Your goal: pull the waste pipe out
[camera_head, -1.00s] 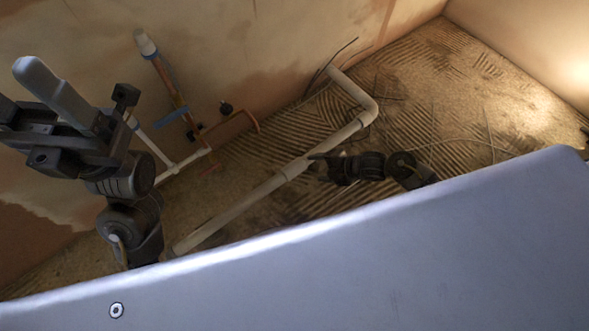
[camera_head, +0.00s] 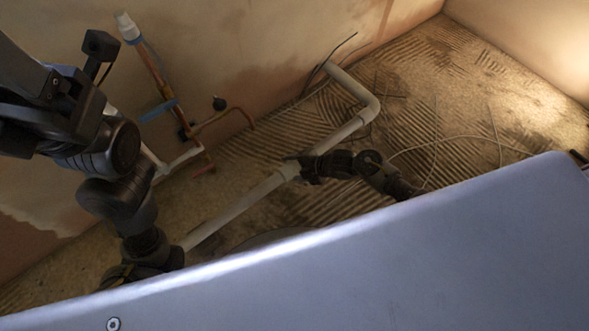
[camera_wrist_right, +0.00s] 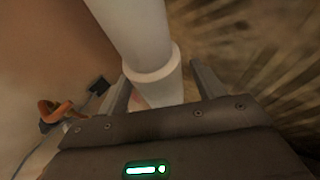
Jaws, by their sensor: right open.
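The white waste pipe (camera_head: 240,206) runs diagonally along the floor in the head view, through a thicker collar, to an elbow and the wall. It also shows in the right wrist view (camera_wrist_right: 137,28), with its collar near my fingers. My right gripper (camera_head: 292,162) is at the pipe beside the collar. In the right wrist view my right gripper (camera_wrist_right: 161,88) is open, one finger on each side of the pipe; I cannot tell whether they touch it. My left arm stands at the left of the head view, its fingers out of frame.
Copper pipes (camera_head: 222,116) and a white-capped upright pipe (camera_head: 128,27) stand against the wall. Thin cables (camera_head: 450,138) lie on the ridged floor (camera_head: 470,90). A large pale-blue surface (camera_head: 380,255) fills the foreground and hides part of the floor.

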